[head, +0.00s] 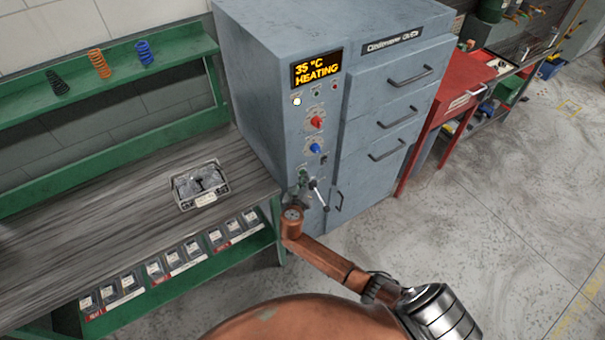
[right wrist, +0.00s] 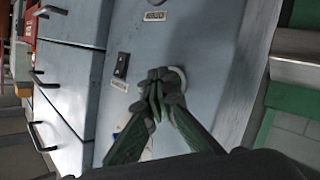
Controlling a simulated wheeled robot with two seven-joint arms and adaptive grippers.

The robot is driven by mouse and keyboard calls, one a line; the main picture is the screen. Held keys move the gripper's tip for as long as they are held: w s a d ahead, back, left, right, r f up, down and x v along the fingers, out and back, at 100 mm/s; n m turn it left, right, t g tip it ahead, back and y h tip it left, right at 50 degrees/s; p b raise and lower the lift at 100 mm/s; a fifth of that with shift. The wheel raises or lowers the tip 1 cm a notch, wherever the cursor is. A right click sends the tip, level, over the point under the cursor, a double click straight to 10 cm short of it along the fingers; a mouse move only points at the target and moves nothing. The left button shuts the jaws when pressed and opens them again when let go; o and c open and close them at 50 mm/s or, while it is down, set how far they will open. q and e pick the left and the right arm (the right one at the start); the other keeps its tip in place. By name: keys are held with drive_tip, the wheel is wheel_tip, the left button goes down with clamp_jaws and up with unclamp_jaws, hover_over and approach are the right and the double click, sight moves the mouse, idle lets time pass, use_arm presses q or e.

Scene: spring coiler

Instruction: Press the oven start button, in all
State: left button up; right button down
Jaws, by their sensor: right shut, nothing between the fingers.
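The oven (head: 270,100) is a tall grey-blue cabinet at the centre of the head view. Its display (head: 316,68) reads "35 °C HEATING". My right gripper (head: 304,176) is in front of the lower part of its control panel. In the right wrist view the green fingers (right wrist: 158,84) are shut with nothing between them. Their tips are at a pale round button (right wrist: 180,78) on the panel and hide part of it; I cannot tell whether they touch. A black rocker switch (right wrist: 121,65) is beside them. My left gripper is not in view.
A red knob (head: 317,122) and a blue knob (head: 315,148) are higher on the panel. A workbench (head: 110,200) with a small grey tray (head: 184,205) stands left of the oven. A red cabinet (head: 470,85) is to the right.

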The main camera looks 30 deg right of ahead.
drive_tip(key=shift+s, duration=0.8)
drive_tip(key=s, duration=0.1)
drive_tip(key=s+p, duration=0.1)
drive_tip(key=s, duration=0.3)
drive_tip(key=shift+d, duration=0.25)
idle(0.8)
